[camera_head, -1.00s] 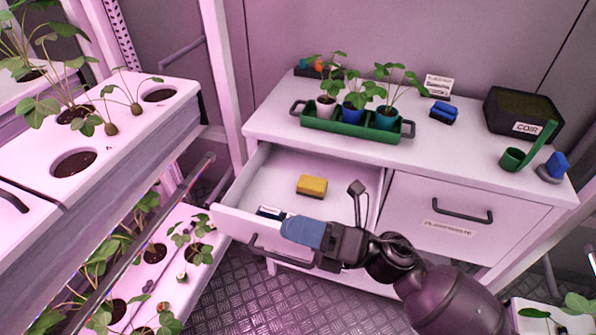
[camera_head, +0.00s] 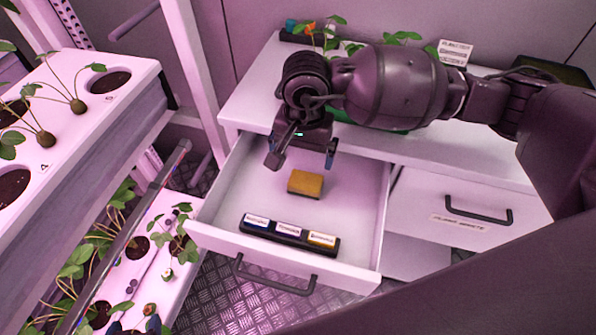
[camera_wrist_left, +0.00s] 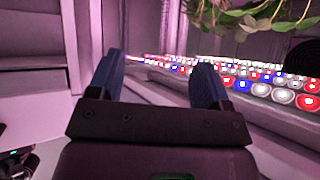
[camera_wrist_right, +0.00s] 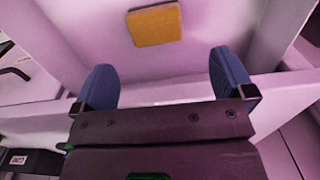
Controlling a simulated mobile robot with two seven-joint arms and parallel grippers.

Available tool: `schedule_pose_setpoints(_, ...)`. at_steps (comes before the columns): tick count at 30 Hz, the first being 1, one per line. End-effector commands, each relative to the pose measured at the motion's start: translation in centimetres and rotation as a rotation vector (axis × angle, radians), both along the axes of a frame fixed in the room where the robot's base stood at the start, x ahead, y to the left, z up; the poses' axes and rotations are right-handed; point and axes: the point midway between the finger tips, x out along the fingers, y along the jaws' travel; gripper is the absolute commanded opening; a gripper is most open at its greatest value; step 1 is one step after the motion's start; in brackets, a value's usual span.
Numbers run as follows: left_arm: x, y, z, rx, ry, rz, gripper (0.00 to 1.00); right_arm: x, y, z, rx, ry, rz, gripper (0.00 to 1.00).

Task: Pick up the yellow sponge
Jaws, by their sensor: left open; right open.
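The yellow sponge (camera_head: 306,184) lies flat on the floor of the open drawer (camera_head: 232,190). It also shows in the right wrist view (camera_wrist_right: 154,25), beyond the fingertips near the top edge. My right gripper (camera_head: 302,156) is open and empty, pointing down above the back part of the drawer. In the head view it is just behind the sponge and apart from it. My left gripper (camera_wrist_left: 155,80) is open with nothing between its blue fingers. In the head view only what look like its fingertips (camera_head: 134,326) show at the bottom left.
A black holder (camera_head: 290,236) with labelled blocks lies along the drawer's front. The drawer handle (camera_head: 275,277) sticks out forward. My right arm covers much of the cabinet top (camera_head: 250,100) and its plants. Plant racks (camera_head: 120,130) stand at the left. A closed drawer (camera_head: 425,205) is at right.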

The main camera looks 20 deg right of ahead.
Motion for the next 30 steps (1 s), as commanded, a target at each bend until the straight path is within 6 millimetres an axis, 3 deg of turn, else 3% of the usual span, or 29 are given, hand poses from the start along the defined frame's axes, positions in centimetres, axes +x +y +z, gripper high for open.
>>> schedule_pose_setpoints(12, -0.4, 0.1, -0.9, 0.003, 0.015, -0.003, 0.72, 0.2, -0.3, -4.9, -0.017, -0.006, 0.007, 1.00)
schedule_pose_setpoints(22, -0.3, 0.0, -0.8, 0.003, 0.012, -0.003, 0.72, 0.1, -0.5, -6.7, -0.016, -0.007, 0.006, 1.00)
schedule_pose_setpoints(30, -0.4, -0.1, -1.2, 0.000, 0.017, -0.003, 0.72, -0.1, -0.8, -10.3, -0.015, -0.006, 0.006, 1.00)
